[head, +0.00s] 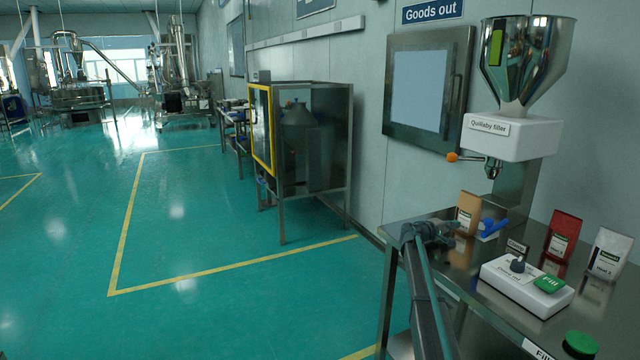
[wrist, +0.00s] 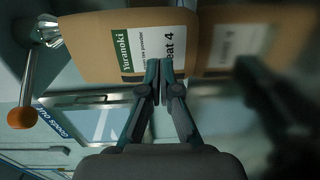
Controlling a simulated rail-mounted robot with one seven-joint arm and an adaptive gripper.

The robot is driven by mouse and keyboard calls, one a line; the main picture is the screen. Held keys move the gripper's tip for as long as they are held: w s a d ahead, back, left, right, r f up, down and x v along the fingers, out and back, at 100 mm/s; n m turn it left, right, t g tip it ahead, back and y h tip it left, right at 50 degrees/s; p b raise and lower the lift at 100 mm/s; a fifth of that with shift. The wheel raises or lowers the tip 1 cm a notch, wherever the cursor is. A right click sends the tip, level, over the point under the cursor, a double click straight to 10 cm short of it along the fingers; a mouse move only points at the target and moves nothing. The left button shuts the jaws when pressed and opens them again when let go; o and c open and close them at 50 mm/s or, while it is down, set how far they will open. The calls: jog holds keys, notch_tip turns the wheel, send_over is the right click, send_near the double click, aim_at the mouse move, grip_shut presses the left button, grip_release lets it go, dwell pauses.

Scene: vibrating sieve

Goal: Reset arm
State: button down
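My gripper (head: 440,234) is low over the near left part of the steel table (head: 420,215), beside a brown pouch (head: 467,213). In the wrist view my gripper's fingers (wrist: 165,72) are together, with no object seen between them. Their tips overlap the brown pouch (wrist: 95,45), whose label reads "Yuranoki" and ends in "4". The pouch stands on the shiny table top, which mirrors it. I cannot tell whether the fingertips touch the pouch.
The Quillaby filler (head: 510,137) with its steel hopper and orange-knobbed lever (head: 453,157) rises behind. A blue scoop (head: 494,228), red pouch (head: 563,233), white pouch (head: 607,252), control box (head: 525,286) and green button (head: 580,345) are to the right. Floor at left is free.

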jog(key=shift+w+d, duration=0.1)
jog(key=shift+d, duration=0.05)
jog(key=shift+r+b+x, duration=0.15)
jog(key=shift+b+x, duration=0.55)
jog(key=shift+x, duration=2.25)
jog(key=shift+r+b+x, duration=0.15)
jog(key=shift+b+x, duration=0.5)
jog(key=shift+x, duration=2.25)
jog(key=shift+f+b+v, duration=0.2)
jog(key=shift+b+v, duration=0.45)
jog(key=shift+v, duration=3.2)
jog(key=shift+f+b+v, duration=0.15)
jog(key=shift+b+v, duration=0.45)
jog(key=shift+v, duration=4.05)
